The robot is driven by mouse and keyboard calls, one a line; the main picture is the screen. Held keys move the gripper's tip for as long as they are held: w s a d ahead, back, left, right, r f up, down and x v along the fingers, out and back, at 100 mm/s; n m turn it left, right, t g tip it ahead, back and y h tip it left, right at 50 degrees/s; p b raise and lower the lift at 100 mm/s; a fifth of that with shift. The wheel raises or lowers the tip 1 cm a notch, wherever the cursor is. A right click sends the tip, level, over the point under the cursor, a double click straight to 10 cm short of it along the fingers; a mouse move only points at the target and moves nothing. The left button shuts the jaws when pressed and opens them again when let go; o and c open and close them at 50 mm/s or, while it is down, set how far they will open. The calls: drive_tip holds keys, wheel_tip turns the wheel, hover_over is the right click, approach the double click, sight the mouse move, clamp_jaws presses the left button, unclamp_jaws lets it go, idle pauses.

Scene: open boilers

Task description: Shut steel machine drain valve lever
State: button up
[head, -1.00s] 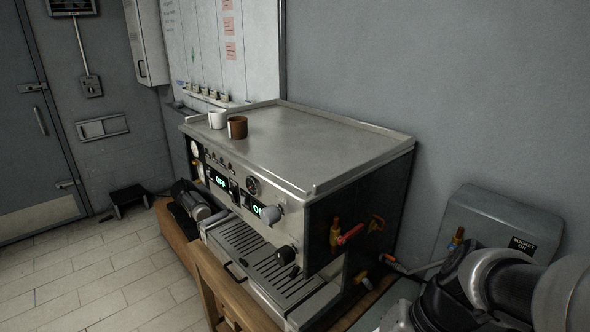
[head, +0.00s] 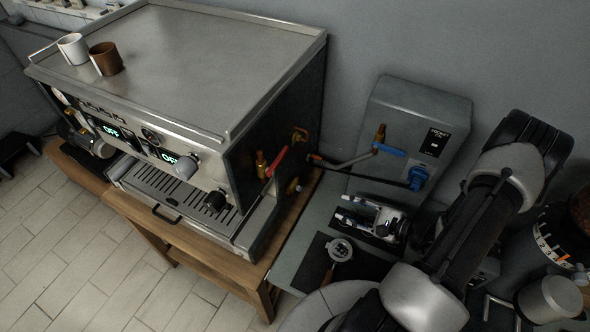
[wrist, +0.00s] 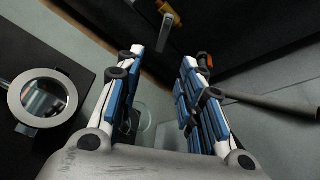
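The steel machine (head: 215,45) stands on a wooden bench in the head view. On its dark right side are a red lever (head: 276,160) by a brass valve (head: 262,164), an upper brass fitting (head: 300,135) and a lower brass fitting (head: 293,186). I cannot tell which is the drain valve. My gripper (head: 345,209) is open and empty, right of these fittings and apart from them. In the wrist view its fingers (wrist: 163,56) are spread, with a brass fitting (wrist: 166,9) and a grey lever (wrist: 167,34) beyond the tips.
A grey box (head: 425,110) marked "socket" stands right of the machine, with a blue-handled valve (head: 389,150) and a pipe in front. A round metal-rimmed tool (head: 340,250) lies on a black mat below my gripper. A white cup (head: 73,48) and brown cup (head: 106,58) stand on the machine.

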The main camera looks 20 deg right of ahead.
drive_tip(key=b, duration=0.2)
approach(304, 190)
drive_tip(key=shift+m, duration=0.3)
drive_tip(key=x, duration=0.9)
drive_tip(key=shift+c, duration=0.4)
clamp_jaws()
